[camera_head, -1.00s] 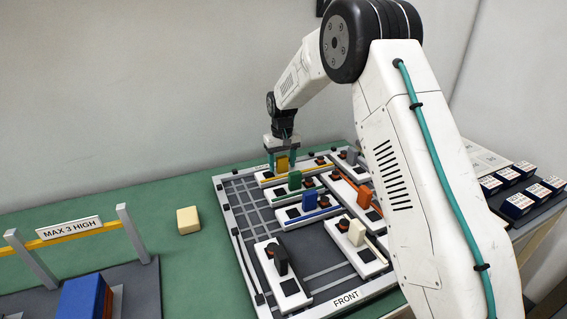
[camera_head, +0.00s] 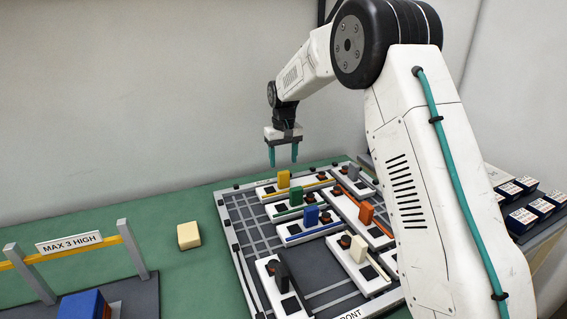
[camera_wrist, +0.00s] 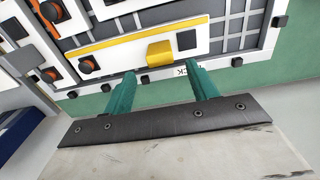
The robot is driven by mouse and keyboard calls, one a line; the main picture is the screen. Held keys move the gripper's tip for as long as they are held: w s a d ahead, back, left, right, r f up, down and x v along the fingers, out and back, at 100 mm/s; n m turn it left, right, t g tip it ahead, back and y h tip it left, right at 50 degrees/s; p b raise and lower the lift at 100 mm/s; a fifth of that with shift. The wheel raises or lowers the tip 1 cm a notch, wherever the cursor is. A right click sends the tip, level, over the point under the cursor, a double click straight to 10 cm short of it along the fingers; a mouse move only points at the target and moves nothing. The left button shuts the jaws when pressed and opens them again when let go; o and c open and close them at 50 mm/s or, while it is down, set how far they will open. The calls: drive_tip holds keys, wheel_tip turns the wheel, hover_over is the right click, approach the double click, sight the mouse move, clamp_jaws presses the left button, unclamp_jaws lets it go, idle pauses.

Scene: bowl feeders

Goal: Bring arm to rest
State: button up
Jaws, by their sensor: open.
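My gripper (camera_head: 283,158) is open and empty, with its two teal fingers pointing down. It hangs above the back edge of the grey grid board (camera_head: 230,215). Below it stands a yellow block (camera_head: 283,179) on a white module with a yellow stripe. In the wrist view the yellow block (camera_wrist: 160,53) lies beyond the fingertips, between them and apart from both. My arm reaches over from the right and hides part of the board's right side.
The board carries several white modules with green (camera_head: 296,196), blue (camera_head: 311,216), orange (camera_head: 366,212), cream (camera_head: 358,248) and black (camera_head: 279,276) blocks. A pale yellow block (camera_head: 189,235) lies on the green table. A "MAX 3 HIGH" gate (camera_head: 70,243) stands left. Small boxes (camera_head: 521,220) sit right.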

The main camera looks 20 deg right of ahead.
drive_tip(key=shift+s, duration=0.1)
drive_tip(key=s+f, duration=0.1)
drive_tip(key=s+f+g, duration=0.1)
drive_tip(key=s, duration=0.1)
drive_tip(key=shift+s, duration=0.15)
drive_tip(key=s+r, duration=0.4)
drive_tip(key=s, duration=1.1)
drive_tip(key=s+r+t, duration=0.1)
drive_tip(key=s+r, duration=0.4)
drive_tip(key=s, duration=1)
drive_tip(key=s+d+r+m+t, duration=0.1)
drive_tip(key=s+r, duration=0.4)
drive_tip(key=s, duration=1.1)
drive_tip(key=shift+r, duration=0.2)
